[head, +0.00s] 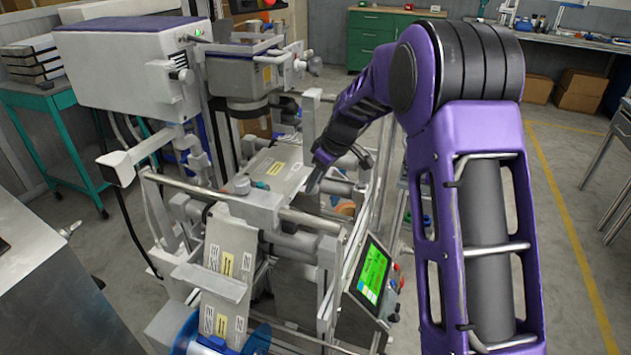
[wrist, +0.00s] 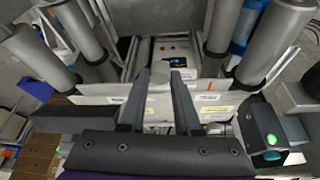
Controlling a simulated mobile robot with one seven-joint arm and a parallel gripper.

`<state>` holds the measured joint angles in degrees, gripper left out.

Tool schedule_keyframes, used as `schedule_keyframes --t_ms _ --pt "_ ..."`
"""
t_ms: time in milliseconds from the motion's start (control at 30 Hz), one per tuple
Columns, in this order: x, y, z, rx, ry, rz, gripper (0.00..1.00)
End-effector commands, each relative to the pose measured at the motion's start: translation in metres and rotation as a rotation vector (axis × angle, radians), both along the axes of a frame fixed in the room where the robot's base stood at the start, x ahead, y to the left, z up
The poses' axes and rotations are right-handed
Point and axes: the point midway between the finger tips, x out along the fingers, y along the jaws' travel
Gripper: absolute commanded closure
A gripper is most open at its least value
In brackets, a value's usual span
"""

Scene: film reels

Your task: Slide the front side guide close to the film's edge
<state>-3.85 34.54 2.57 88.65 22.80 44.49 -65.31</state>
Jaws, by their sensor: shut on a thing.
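The film (head: 230,248) is a pale web with printed labels. It rises from the front of the machine and shows again on the upper bed (head: 275,168). In the wrist view the labelled film (wrist: 215,108) runs across behind the fingers. My gripper (head: 313,182) reaches down at the right edge of the upper bed. In the wrist view my gripper (wrist: 157,82) has its two dark fingers on either side of a pale rounded piece, seemingly the front side guide's knob (wrist: 160,70). The guide's body and its gap to the film's edge are not clear.
A steel bar (head: 240,200) crosses the machine in front. A green touchscreen (head: 371,274) stands at the front right, and a blue reel (head: 200,342) is at the bottom. Open floor (head: 575,190) lies to the right.

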Motion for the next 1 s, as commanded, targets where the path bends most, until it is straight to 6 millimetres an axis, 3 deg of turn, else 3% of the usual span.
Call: schedule_keyframes --t_ms 767,1000 --pt "0.000 0.000 0.000 0.000 0.000 0.000 1.00" --pt "0.007 0.016 0.000 0.001 -0.001 0.001 1.00"
